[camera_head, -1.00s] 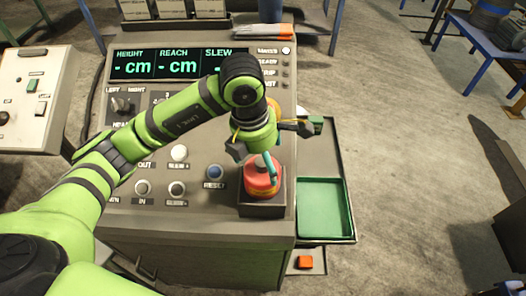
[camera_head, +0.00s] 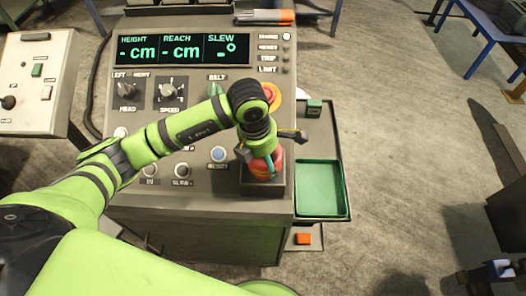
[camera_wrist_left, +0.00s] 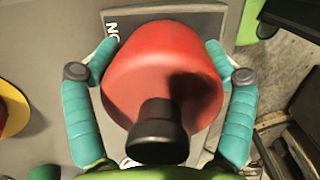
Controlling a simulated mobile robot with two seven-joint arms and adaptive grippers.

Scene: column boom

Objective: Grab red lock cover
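The red lock cover (camera_head: 258,172) is a rounded red piece standing at the lower right of the console. In the left wrist view the cover (camera_wrist_left: 165,70) fills the middle, with a black knob in front of it. My left gripper (camera_head: 266,163) is down over it. In the left wrist view the teal fingers of this gripper (camera_wrist_left: 162,60) lie on both sides of the cover, their tips very close to its sides. I cannot tell whether they press on it. The gripper partly hides the cover in the head view. My right gripper is not in view.
The grey console (camera_head: 140,207) carries a display (camera_head: 182,50), knobs and buttons. A red button with a yellow ring (camera_head: 274,93) stands just behind the gripper. A green tray (camera_head: 321,188) lies right of the cover. A smaller control box (camera_head: 35,85) stands at left.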

